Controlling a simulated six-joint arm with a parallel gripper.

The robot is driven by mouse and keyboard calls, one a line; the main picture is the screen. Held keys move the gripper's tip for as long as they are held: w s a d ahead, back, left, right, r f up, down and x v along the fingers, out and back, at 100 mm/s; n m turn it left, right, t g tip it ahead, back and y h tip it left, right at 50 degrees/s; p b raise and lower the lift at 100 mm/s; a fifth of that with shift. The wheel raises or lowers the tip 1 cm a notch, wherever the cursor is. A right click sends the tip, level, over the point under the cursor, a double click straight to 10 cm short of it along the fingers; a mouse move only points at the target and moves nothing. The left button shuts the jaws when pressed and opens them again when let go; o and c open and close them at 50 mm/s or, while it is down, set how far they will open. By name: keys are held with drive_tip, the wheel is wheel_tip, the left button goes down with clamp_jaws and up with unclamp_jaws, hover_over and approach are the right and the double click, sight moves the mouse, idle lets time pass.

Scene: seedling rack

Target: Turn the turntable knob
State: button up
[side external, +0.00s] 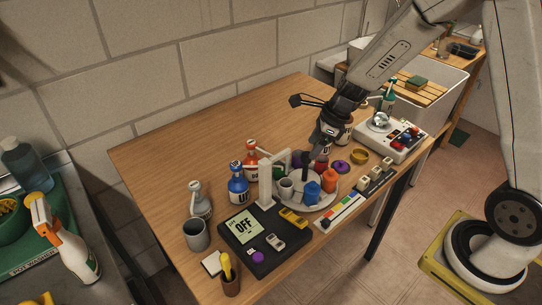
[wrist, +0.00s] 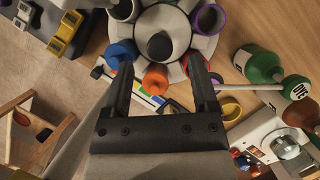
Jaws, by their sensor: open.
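The turntable (side external: 323,205) is a pale round disc on the wooden table, with several small coloured pots around its rim. A dark upright knob (side external: 305,174) stands at its middle. In the wrist view the knob (wrist: 160,45) is a dark round top over a pale hub, lying between my fingertips in the picture. My gripper (side external: 312,153) is above the turntable's far side, pointing down. In the wrist view my gripper (wrist: 161,63) has its two black fingers spread, with nothing held. I cannot tell how far above the knob the fingertips are.
A pale arch (side external: 266,186) rises at the turntable's left. A black box with an OFF display (side external: 243,226) stands before it. Blue (side external: 238,186) and red (side external: 251,160) bottles stand behind left. A white control panel (side external: 392,140) is at right. The table's back left is clear.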

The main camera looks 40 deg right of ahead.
sight(305, 167)
drive_tip(key=shift+x, duration=1.8)
clamp_jaws()
